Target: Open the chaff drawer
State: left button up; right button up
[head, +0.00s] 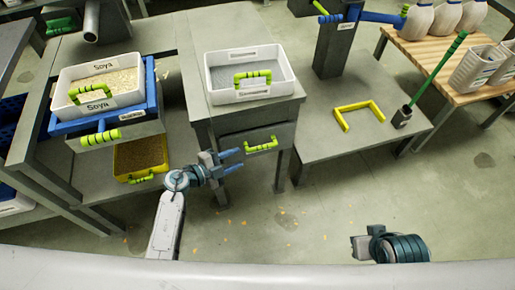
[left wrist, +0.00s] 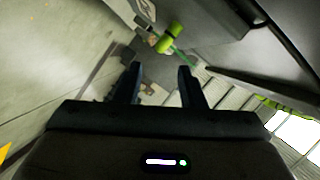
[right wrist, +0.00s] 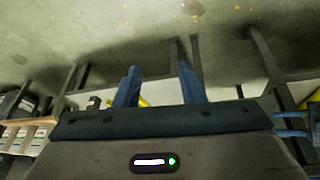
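A grey drawer (head: 259,142) with a green ribbed handle (head: 261,146) sits shut in the front of the middle stand, under a white tray. No chaff label is readable. My left gripper (head: 236,160) is open and empty, just left of and slightly below this handle, its fingers pointing right. In the left wrist view a green handle (left wrist: 168,40) shows beyond the open fingers (left wrist: 159,68), apart from them. My right gripper is low at the right in the head view, its fingers unclear there; the right wrist view shows its fingers (right wrist: 158,68) apart and empty.
A white tray (head: 221,93) with a green handle tops the stand. To the left are a soya tray (head: 120,80), a blue tray and a yellow bin (head: 147,175). A low table (head: 345,150) at right holds a yellow frame (head: 342,122). Open floor lies in front.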

aim_at(252, 151)
pick_arm(q)
jog(key=b+x, duration=0.1)
jog(key=x, duration=0.8)
jog(key=shift+w+d+f, duration=0.1)
jog(key=shift+w+d, duration=0.05)
jog(key=shift+d, duration=0.05)
grip_shut()
